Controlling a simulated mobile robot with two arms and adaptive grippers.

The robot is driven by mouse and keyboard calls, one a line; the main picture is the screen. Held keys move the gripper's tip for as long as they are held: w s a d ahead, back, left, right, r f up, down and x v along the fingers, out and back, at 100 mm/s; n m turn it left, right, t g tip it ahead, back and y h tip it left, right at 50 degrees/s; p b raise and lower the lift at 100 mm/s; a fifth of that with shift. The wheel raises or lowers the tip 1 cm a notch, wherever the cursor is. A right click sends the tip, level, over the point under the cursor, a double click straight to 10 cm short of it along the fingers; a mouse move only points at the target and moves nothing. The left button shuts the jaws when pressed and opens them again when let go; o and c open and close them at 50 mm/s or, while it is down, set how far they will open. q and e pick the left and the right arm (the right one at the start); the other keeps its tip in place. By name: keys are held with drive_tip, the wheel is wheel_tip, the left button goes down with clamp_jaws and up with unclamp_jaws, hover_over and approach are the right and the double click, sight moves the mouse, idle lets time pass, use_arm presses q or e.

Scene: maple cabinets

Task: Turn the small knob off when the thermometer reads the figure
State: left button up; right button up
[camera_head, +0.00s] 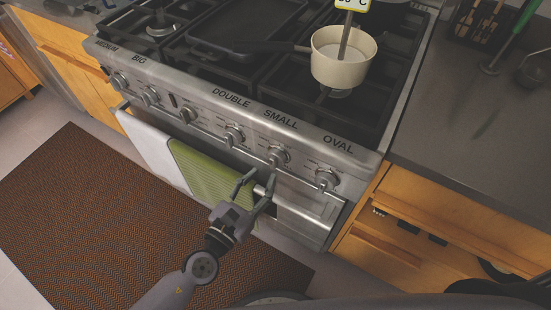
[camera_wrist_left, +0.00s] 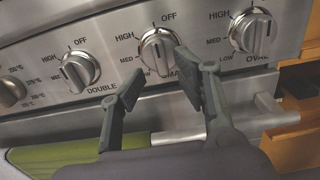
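The small knob (camera_head: 278,155) is on the stove front below the word SMALL, between the double and oval knobs. It shows in the left wrist view (camera_wrist_left: 158,50), with OFF above it and HIGH to its left; its exact setting is hard to tell. My left gripper (camera_head: 257,180) is open and empty, just below and in front of this knob. In the left wrist view its fingers (camera_wrist_left: 160,82) are apart, the right one partly covering the label. The thermometer (camera_head: 351,5) stands in a cream saucepan (camera_head: 340,71); its display is cut off at the top edge, so the figure is not clearly readable.
The double knob (camera_wrist_left: 78,71) and oval knob (camera_wrist_left: 252,31) flank the small knob closely. A towel rail with a green towel (camera_head: 205,172) runs below. A dark griddle (camera_head: 235,35) lies on the stove. Open floor with a brown mat (camera_head: 90,210) lies in front.

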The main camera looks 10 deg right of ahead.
use_arm(q)
drive_tip(key=b+v, duration=0.2)
drive_tip(key=v, duration=0.4)
idle(0.5)
drive_tip(key=a+f+n+g+y+p, duration=0.1)
drive_tip(key=a+f+n+g+y, duration=0.15)
drive_tip(key=a+f+n, duration=0.55)
drive_tip(key=a+f+n+g+y+p, duration=0.1)
drive_tip(key=a+f+n+y, duration=0.3)
drive_tip(key=f, duration=0.7)
drive_tip(key=a+f+n+g+y+p, duration=0.1)
drive_tip(key=a+f+n+g+y, duration=0.2)
drive_tip(key=f+n, duration=0.6)
drive_tip(key=s+a+f+n+g+y+p, duration=0.1)
drive_tip(key=s+a+f+n+g, duration=0.15)
drive_tip(key=s+f+n, duration=0.35)
drive_tip(key=s+a+f+n+g+p, duration=0.1)
drive_tip(key=s+a+f+n, duration=0.3)
drive_tip(key=s+f, duration=0.35)
drive_tip(key=s+d+f+n+g, duration=0.1)
drive_tip(key=s+f+n+g, duration=0.2)
drive_tip(key=s+n, duration=0.6)
drive_tip(key=s+f, duration=0.1)
drive_tip(key=s, duration=0.5)
drive_tip(key=shift+d+n+g+p, duration=0.15)
drive_tip(key=shift+n+g+p, duration=0.15)
drive_tip(key=shift+n+p, duration=0.1)
